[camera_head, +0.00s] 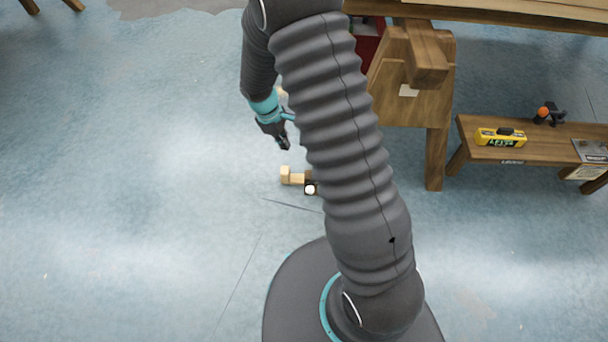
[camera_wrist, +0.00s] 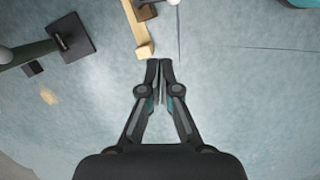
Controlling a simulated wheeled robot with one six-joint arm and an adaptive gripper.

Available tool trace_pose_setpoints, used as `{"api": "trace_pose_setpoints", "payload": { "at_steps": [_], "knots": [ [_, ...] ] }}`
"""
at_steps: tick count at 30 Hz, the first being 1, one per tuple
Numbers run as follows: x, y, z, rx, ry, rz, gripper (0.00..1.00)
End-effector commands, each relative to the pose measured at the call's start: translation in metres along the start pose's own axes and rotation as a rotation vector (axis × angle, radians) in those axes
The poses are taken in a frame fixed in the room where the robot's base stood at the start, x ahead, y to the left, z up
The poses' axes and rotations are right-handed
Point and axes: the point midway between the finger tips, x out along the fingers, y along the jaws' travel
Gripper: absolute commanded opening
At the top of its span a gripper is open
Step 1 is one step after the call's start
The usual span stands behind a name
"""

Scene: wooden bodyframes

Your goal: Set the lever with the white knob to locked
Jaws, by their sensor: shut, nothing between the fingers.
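The lever's white knob (camera_head: 309,189) shows in the head view beside my arm, next to a dark part and a pale wooden piece (camera_head: 286,175). My arm hides what lies to the right of it. In the wrist view the white knob (camera_wrist: 174,2) is cut off by the top edge, right of a pale wooden bar (camera_wrist: 136,25). My gripper (camera_head: 285,148) points down, above and behind the wooden piece in the head view. In the wrist view its fingertips (camera_wrist: 159,64) are together and empty, just below the bar's end, apparently apart from it. The lever's setting cannot be read.
A wooden bench (camera_head: 435,150) stands right of my arm. A low wooden stool (camera_head: 545,133) carries a yellow level (camera_head: 501,137) and an orange-and-black tool (camera_head: 547,114). Floor on the left is clear.

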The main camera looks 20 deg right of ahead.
Motion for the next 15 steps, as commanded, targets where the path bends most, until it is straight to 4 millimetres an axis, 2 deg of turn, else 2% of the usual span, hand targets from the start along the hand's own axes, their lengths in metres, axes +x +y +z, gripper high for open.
{"api": "trace_pose_setpoints", "payload": {
  "at_steps": [1, 3, 6, 15],
  "knots": [
    [0.016, -0.003, -0.006, -0.033, -0.018, -0.010, 0.00],
    [0.033, -0.005, -0.012, -0.072, -0.035, -0.018, 0.00],
    [0.051, -0.008, -0.017, -0.110, -0.051, -0.027, 0.00],
    [0.079, -0.011, -0.021, -0.143, -0.064, -0.034, 0.00]
  ]
}}
